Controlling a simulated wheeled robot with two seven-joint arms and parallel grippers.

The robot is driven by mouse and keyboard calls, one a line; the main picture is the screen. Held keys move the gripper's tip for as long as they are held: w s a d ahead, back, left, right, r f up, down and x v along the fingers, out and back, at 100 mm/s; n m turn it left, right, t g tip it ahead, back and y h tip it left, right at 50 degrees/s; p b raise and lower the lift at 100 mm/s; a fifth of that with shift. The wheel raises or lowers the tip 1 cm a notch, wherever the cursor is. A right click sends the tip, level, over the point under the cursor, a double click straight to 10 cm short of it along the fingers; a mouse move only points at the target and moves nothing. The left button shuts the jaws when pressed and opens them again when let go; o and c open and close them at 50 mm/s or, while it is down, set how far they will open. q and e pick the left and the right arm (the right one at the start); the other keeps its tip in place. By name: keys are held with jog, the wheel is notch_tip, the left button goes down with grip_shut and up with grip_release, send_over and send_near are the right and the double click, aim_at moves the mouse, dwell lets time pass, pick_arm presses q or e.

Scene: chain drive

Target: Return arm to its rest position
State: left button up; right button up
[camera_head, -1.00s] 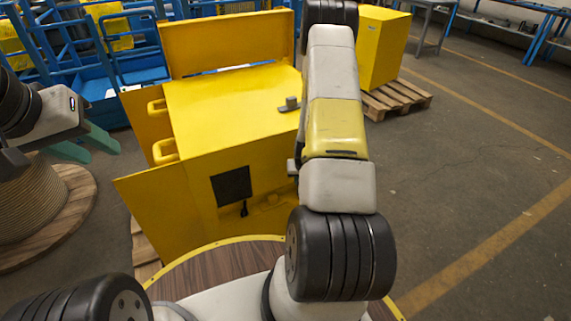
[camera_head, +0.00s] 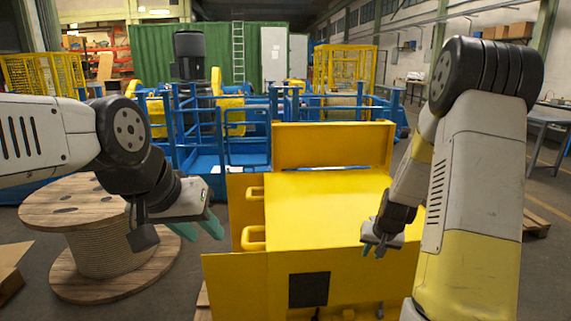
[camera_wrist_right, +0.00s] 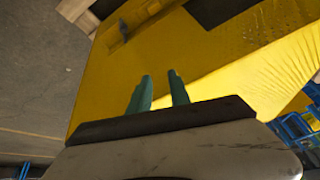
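My left gripper (camera_head: 203,227) hangs at the left in the head view, with its green fingers apart, beside a cable spool and left of the yellow cabinet (camera_head: 325,212). Nothing shows between its fingers. My right arm comes down at the right of the head view. My right gripper (camera_head: 376,248) is in front of the cabinet's right part. In the right wrist view its two green fingers (camera_wrist_right: 158,92) are apart with nothing between them. The cabinet's yellow surface (camera_wrist_right: 200,62) lies beyond them.
A wooden cable spool (camera_head: 105,232) stands left of the cabinet. Blue railings (camera_head: 222,140) and a green container (camera_head: 150,55) are behind. A dark panel (camera_head: 309,289) is on the cabinet front. A workbench (camera_head: 547,117) stands at the far right.

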jog(key=s+a+r+n+y, duration=0.1)
jog(key=s+a+r, duration=0.35)
jog(key=r, duration=0.45)
jog(key=s+a+r+n, duration=0.1)
jog(key=s+a+r, duration=0.4)
jog(key=r, duration=0.5)
jog(key=s+a+r, duration=0.1)
jog(key=s+r, duration=0.2)
jog(key=s, duration=0.4)
jog(key=s+a+r+n+t+y, duration=0.1)
jog(key=s+a+r, duration=0.1)
jog(key=s, duration=0.6)
jog(key=shift+s+r, duration=0.15)
jog(key=shift+r, duration=0.7)
jog(key=shift+a, duration=0.1)
